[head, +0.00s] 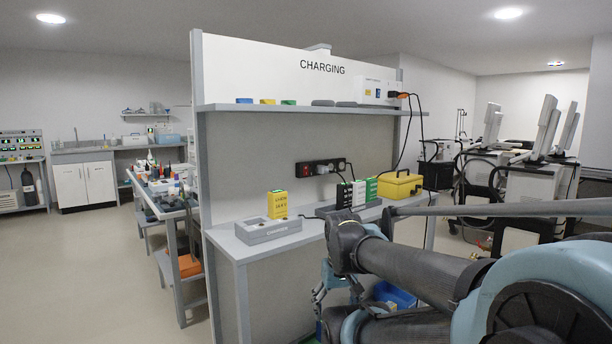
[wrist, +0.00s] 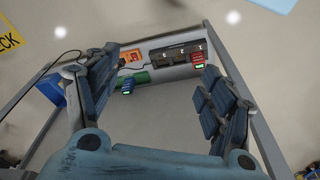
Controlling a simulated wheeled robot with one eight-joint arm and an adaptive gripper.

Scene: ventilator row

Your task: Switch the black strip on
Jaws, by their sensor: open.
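The black strip (head: 322,168) is fixed to the bench's back panel in the head view. It has a red switch (head: 306,171) at its left end and plugs with cables at its right. I cannot tell whether the switch is lit or which way it is tipped. My gripper (head: 326,288) is partly hidden by my arm, low in front of the bench and below the strip. In the wrist view my gripper (wrist: 158,78) has its blue fingers wide apart, with nothing between them. I cannot make out the black strip in the wrist view.
A grey charger (head: 268,230) with a yellow battery (head: 277,204), a black charger with several batteries, and a yellow case (head: 400,184) stand on the worktop (head: 225,240). The wrist view shows an orange box (wrist: 131,57) and a dark charger (wrist: 175,52). A shelf (head: 300,107) overhangs the strip.

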